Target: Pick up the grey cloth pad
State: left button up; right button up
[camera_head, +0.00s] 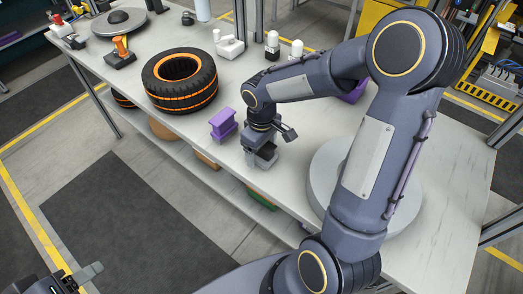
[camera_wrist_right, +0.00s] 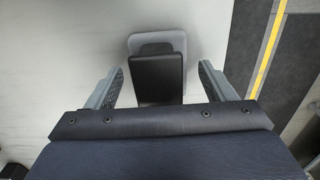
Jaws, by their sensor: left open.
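In the right wrist view, a light grey rounded pad (camera_wrist_right: 166,40) lies on the pale table with a black block-like part (camera_wrist_right: 157,78) on top; I take this to be the grey cloth pad, though its cloth texture does not show. My right gripper (camera_wrist_right: 161,82) is open, with one finger on each side of the black part and gaps on both sides. In the head view my right gripper (camera_head: 268,147) is over the table's front edge, and the pad is largely hidden there. My left gripper (camera_head: 78,276) is open and empty at the bottom left, away from the table.
A purple block (camera_head: 223,124) stands close left of the right gripper. Further left are an orange-striped tyre (camera_head: 181,80) and an orange-handled tool (camera_head: 121,50). White bottles (camera_head: 272,44) stand behind. A grey disc (camera_head: 330,170) lies under my right arm.

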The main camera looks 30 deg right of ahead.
jog(key=c, duration=1)
jog(key=shift+r, duration=0.2)
jog(key=shift+w+r, duration=0.1)
jog(key=shift+r, duration=0.2)
notch_tip(320, 180, up, 2)
jog(key=shift+r, duration=0.1)
jog(key=s+a+r, duration=0.1)
jog(key=a+r, duration=0.2)
jog(key=a, duration=0.1)
jog(key=s+a+r+b, duration=0.1)
jog(key=s+a+r, duration=0.1)
jog(key=a+r, duration=0.1)
jog(key=s+a+r, duration=0.2)
jog(key=a+r, duration=0.2)
jog(key=a, duration=0.2)
jog(key=shift+s+b, duration=0.25)
jog(key=shift+b, duration=0.1)
